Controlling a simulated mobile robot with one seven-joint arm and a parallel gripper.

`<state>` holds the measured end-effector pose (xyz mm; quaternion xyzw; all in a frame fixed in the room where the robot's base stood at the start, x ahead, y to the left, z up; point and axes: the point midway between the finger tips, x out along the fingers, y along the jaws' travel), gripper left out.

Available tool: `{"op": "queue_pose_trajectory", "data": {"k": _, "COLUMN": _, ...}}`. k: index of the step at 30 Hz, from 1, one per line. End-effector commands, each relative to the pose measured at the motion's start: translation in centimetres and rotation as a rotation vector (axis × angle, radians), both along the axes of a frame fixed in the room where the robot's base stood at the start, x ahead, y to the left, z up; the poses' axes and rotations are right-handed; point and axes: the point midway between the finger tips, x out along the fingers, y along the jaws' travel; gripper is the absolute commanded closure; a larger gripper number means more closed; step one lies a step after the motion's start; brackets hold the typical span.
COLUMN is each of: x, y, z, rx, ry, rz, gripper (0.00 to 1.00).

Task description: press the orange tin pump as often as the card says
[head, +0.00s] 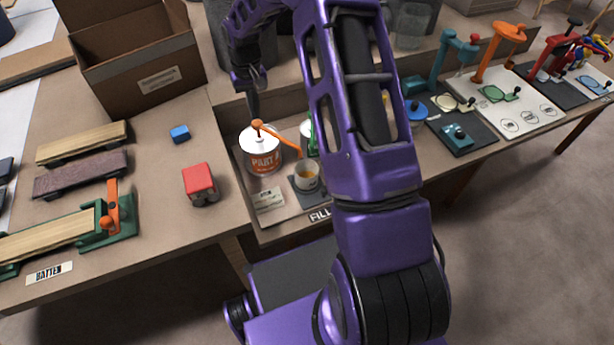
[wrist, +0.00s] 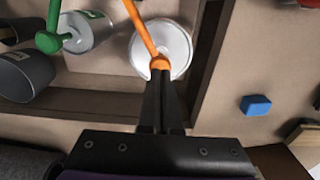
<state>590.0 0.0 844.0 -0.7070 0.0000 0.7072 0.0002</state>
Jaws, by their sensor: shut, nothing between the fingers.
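The orange tin (head: 263,160) stands in the tray at the left, with a white lid and a "PART" label. Its orange pump (head: 280,136) has a round head on top and a spout pointing right. In the wrist view the pump head (wrist: 160,62) is right at my fingertips. My gripper (head: 254,112) is shut and empty, pointing down just above the pump head; whether it touches cannot be told. A small card (head: 268,199) lies in front of the tin; its writing is too small to read. A cup (head: 307,176) stands right of the tin, near the spout.
A tin with a green pump (wrist: 88,35) stands beside the orange one, mostly hidden by my arm in the head view. The tray wall (head: 238,183) edges the tins. An open carton (head: 135,55) stands behind.

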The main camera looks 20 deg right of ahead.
Motion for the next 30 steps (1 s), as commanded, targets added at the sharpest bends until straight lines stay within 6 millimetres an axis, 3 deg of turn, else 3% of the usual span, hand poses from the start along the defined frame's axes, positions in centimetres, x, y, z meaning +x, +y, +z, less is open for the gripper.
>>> {"op": "queue_pose_trajectory", "data": {"k": 18, "x": 0.0, "y": 0.0, "z": 5.9, "rx": 0.000, "ry": -0.001, "rz": 0.001, "gripper": 1.00}}
{"op": "queue_pose_trajectory", "data": {"k": 30, "x": 0.0, "y": 0.0, "z": 5.9, "rx": 0.000, "ry": 0.000, "rz": 0.000, "gripper": 1.00}}
